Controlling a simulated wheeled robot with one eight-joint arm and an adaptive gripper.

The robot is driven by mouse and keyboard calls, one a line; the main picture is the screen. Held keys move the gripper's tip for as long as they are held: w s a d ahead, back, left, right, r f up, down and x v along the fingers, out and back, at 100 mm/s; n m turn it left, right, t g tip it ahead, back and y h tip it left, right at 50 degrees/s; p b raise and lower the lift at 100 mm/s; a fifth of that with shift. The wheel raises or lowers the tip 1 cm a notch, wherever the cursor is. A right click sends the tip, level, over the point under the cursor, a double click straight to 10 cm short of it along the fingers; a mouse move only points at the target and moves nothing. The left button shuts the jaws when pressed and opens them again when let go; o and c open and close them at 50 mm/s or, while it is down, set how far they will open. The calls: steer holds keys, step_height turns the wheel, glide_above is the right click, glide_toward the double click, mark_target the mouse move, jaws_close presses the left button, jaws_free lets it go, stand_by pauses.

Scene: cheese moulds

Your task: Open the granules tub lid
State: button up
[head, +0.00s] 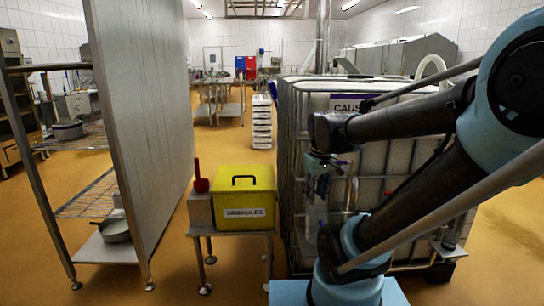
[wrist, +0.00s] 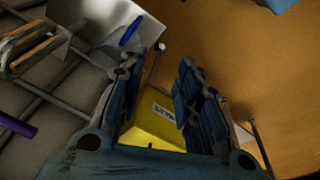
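The yellow granules tub (head: 244,197) stands on a small metal stand (head: 229,233) in the middle of the head view, with a label on its front. Its yellow lid (head: 262,178) lies flat on top and looks shut, with a dark bar handle (head: 244,180) on it. My gripper (head: 322,182) hangs to the right of the tub, in front of the caged tank and apart from the tub. In the wrist view my gripper (wrist: 158,88) has its fingers spread with nothing held. The tub (wrist: 158,122) shows beyond and between them, partly hidden by the fingers.
A red scoop-like object (head: 201,178) stands left of the tub on a grey box (head: 200,207). The caged white tank (head: 290,150) stands close on the right. A tall pale panel (head: 145,110) rises on the left. Open floor (head: 235,150) lies behind the stand.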

steer(key=s+d+f+m, duration=0.1)
steer(key=s+f, duration=0.1)
steer(key=s+d+f+m, duration=0.2)
steer(key=s, duration=0.1)
steer(key=s+d+f+m, duration=0.1)
steer(key=s+f+m, duration=0.1)
steer(key=shift+s+d+f, duration=0.1)
steer(key=shift+s+d, duration=0.1)
steer(key=shift+s, duration=0.15)
steer(key=shift+c, duration=0.2)
steer(key=shift+f, duration=0.1)
steer(key=c, duration=0.4)
steer(key=shift+w, duration=0.15)
jaws_close()
steer(key=w+a+r+n+t, duration=0.1)
steer(key=w+a+r+n, duration=0.1)
steer(key=w+n, duration=0.3)
steer(key=w+a+r+n, duration=0.1)
steer(key=w+r+n, duration=0.2)
steer(key=w+n, duration=0.2)
steer(key=n+t, duration=0.4)
steer(key=n, duration=2.2)
glide_above(238, 186)
steer(key=s, duration=0.9)
step_height(238, 186, down, 2)
steer(key=shift+y, duration=0.3)
steer(key=shift+d+x, duration=0.2)
steer(key=shift+x, duration=2.35)
steer(key=shift+d+x, duration=0.2)
steer(key=shift+x, duration=2.3)
